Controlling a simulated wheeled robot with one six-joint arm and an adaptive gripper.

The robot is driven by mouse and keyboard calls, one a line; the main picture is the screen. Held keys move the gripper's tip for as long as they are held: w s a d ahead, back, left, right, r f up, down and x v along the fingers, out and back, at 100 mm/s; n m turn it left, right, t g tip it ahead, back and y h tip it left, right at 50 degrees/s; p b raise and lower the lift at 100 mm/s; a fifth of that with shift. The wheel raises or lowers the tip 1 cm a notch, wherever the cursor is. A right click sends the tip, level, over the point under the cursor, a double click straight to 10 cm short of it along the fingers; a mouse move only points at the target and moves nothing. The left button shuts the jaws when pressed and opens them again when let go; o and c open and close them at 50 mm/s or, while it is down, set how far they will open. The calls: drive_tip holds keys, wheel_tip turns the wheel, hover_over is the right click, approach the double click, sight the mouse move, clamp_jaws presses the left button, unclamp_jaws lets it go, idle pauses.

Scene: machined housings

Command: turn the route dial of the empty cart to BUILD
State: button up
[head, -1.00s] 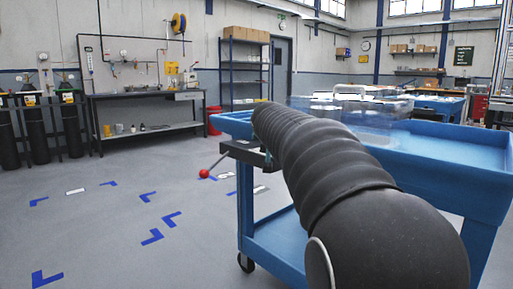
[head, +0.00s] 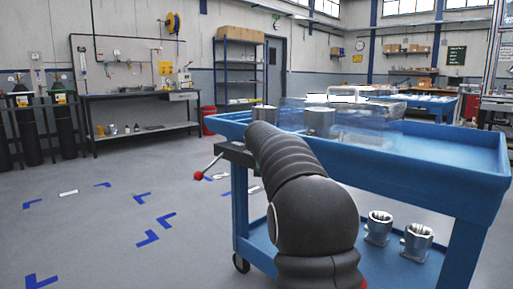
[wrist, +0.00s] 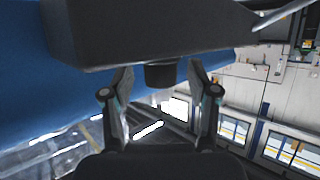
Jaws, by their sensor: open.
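A blue cart (head: 400,165) stands close at right in the head view. A dark box with a lever and red ball (head: 198,176) is on its left end. In the wrist view, a dark box (wrist: 150,30) fills the top, with a short round dark knob (wrist: 160,75) under it. I cannot read any dial marking. My gripper (wrist: 159,84) is open, with one finger on each side of the knob; contact cannot be made out. My arm hides the gripper in the head view. The cart is not empty: metal housings (head: 378,228) stand on its lower shelf.
Metal cylinders (head: 319,121) and a see-through cover (head: 365,120) show at the cart's top deck. A workbench (head: 140,97) and gas cylinders (head: 30,125) stand at the back left. The floor left of the cart is open, with blue corner marks (head: 147,238).

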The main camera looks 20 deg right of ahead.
clamp_jaws()
drive_tip(key=shift+a, duration=0.45)
drive_tip(key=shift+d, duration=0.35)
